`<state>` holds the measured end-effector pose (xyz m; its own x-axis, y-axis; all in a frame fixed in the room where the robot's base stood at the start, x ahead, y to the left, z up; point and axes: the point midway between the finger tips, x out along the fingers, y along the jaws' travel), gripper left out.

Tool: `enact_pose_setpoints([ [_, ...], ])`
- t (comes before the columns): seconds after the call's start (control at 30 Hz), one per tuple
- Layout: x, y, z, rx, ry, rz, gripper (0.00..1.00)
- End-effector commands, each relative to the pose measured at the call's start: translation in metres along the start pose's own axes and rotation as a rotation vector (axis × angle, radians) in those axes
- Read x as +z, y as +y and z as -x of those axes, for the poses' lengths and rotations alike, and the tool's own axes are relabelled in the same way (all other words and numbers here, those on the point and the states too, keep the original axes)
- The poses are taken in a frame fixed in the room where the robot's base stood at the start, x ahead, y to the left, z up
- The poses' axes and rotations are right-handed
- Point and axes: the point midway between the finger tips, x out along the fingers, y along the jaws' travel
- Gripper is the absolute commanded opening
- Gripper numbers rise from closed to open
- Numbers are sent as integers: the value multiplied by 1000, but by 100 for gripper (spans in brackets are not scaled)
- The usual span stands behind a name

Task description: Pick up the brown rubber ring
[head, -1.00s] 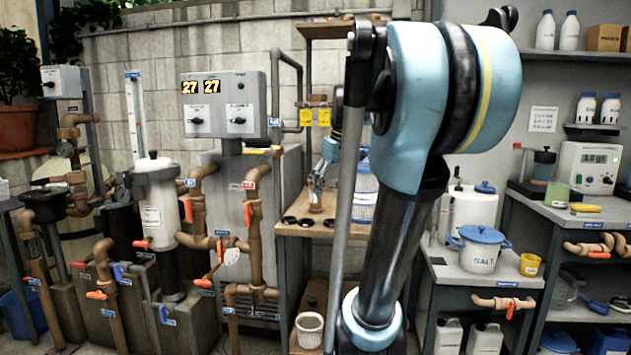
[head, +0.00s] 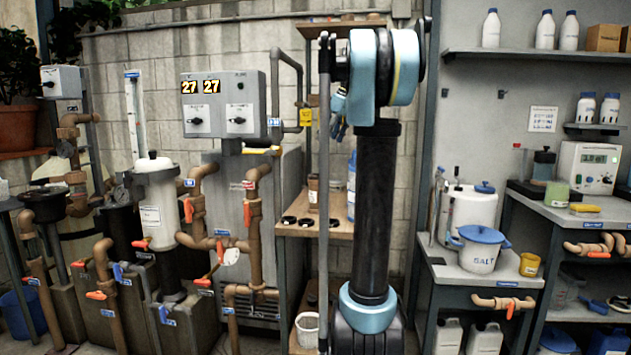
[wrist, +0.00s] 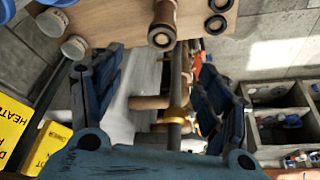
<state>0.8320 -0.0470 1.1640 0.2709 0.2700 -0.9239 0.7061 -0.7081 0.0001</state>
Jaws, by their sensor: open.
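Several small dark rings (head: 289,220) lie in a row on the wooden shelf in the head view. Two of them show at the top of the wrist view (wrist: 216,25). They look black, and I cannot tell which is the brown one. In the head view my arm partly hides the gripper, which is above the shelf.
Brown pipes (head: 254,210) and a grey control box (head: 222,105) stand left of the wooden shelf (head: 330,232). Yellow labels (wrist: 12,120) hang at the wrist view's left. A bench with a salt pot (head: 480,250) stands right. The shelf's front is partly clear.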

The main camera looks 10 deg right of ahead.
Motion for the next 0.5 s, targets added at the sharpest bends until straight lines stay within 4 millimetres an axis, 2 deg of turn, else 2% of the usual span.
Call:
enact_pose_setpoints([
  [0.3, 0, -1, -58, -1, 0, 1, 69],
  [0.5, 0, -1, -86, -1, 0, 0, 69],
])
